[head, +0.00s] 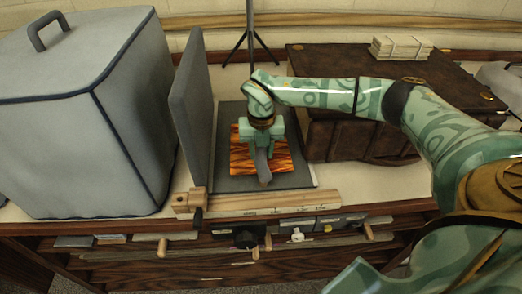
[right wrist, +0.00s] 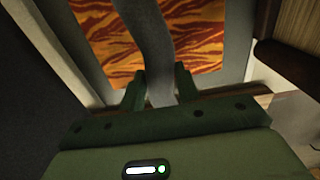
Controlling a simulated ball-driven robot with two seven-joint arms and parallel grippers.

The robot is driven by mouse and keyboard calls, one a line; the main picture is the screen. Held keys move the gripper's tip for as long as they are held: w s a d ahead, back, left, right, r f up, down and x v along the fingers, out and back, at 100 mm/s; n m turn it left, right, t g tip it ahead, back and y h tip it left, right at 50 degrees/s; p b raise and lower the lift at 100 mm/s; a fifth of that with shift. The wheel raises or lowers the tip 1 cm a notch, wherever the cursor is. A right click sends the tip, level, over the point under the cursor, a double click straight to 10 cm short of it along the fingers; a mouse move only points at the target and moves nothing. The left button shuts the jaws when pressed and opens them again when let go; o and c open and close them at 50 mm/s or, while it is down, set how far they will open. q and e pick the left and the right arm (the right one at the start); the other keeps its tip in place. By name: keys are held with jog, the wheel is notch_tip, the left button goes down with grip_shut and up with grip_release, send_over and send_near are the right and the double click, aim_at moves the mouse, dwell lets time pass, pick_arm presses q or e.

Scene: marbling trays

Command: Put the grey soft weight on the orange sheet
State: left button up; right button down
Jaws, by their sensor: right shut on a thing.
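The grey soft weight (head: 264,168) is a long, limp grey piece. My right gripper (head: 262,150) is shut on it, and its near end hangs toward the front. In the right wrist view the weight (right wrist: 153,50) runs up from between the two green fingers (right wrist: 160,88). The orange sheet (head: 240,163), streaked orange and dark red, lies on a dark grey board under the gripper; it also shows in the right wrist view (right wrist: 103,45). The weight is over the sheet; I cannot tell whether it touches. My left gripper is not in view.
A grey upright panel (head: 192,112) and a large grey covered box (head: 80,120) stand left of the dark board (head: 227,184). A brown leather case (head: 350,140) stands on the right. A wooden bar (head: 270,202) runs along the front, above open drawers.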

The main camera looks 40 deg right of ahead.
aim_at(261, 150)
jog(key=shift+f, duration=0.1)
jog(key=shift+f, duration=0.3)
jog(key=c, duration=1)
grip_release()
notch_tip(261, 150, up, 13)
jog(key=p, duration=0.3)
jog(key=shift+p, duration=0.4)
jog(key=shift+f, duration=0.1)
